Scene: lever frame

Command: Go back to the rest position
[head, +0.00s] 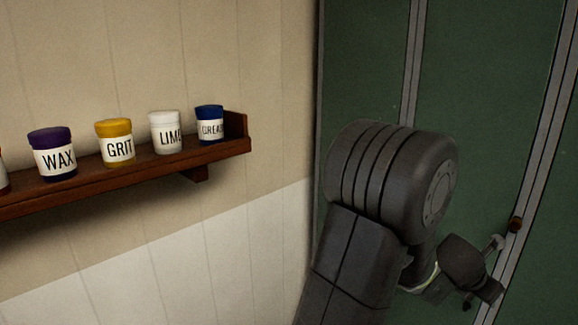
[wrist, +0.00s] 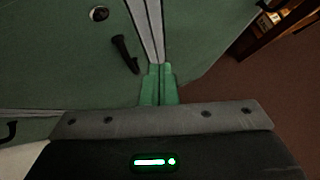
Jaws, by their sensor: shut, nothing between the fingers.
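My gripper (wrist: 158,72) shows in the wrist view as two green fingers, shut together with nothing between them. A grey metal strip (wrist: 149,25) on the green panel runs up from behind the fingertips. A black lever-like handle (wrist: 125,53) sits on the panel just left of the fingers, apart from them in the picture. A round pale-rimmed fitting (wrist: 98,13) is above it. In the head view my dark arm is bent before the green panels (head: 480,90), its wrist low at the right. The fingers cannot be made out there.
Dark wooden furniture (wrist: 270,38) stands at the wrist view's upper right.

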